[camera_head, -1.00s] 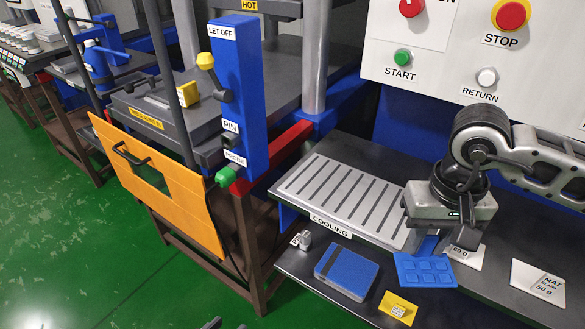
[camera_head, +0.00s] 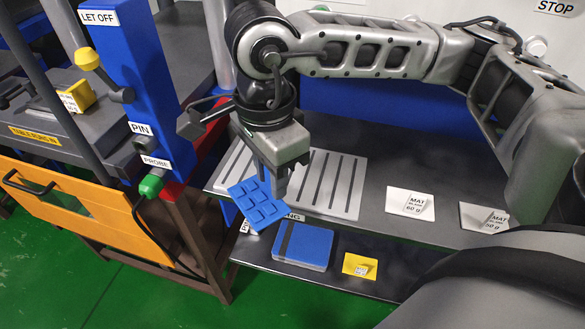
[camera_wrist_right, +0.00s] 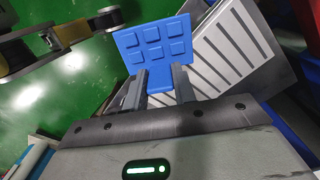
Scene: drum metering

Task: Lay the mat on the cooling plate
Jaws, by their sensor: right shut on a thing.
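The mat is a blue sheet with raised square pads (camera_head: 257,205). My right gripper (camera_head: 271,188) is shut on one edge of it and holds it tilted. In the head view it overlaps the front-left part of the cooling plate (camera_head: 341,185), a pale plate with dark slots. The mat hides part of the plate's front edge and its label. In the right wrist view the mat (camera_wrist_right: 153,43) extends beyond the fingertips (camera_wrist_right: 158,78), with the slotted plate (camera_wrist_right: 232,48) to its right. I cannot tell the height between mat and plate. My left gripper is not in view.
A blue box with a dark band (camera_head: 302,246) and a yellow tag (camera_head: 360,266) lie on the lower shelf. Two white mat cards (camera_head: 410,204) lie right of the plate. A blue post (camera_head: 128,85) with a green probe knob (camera_head: 151,185) stands left.

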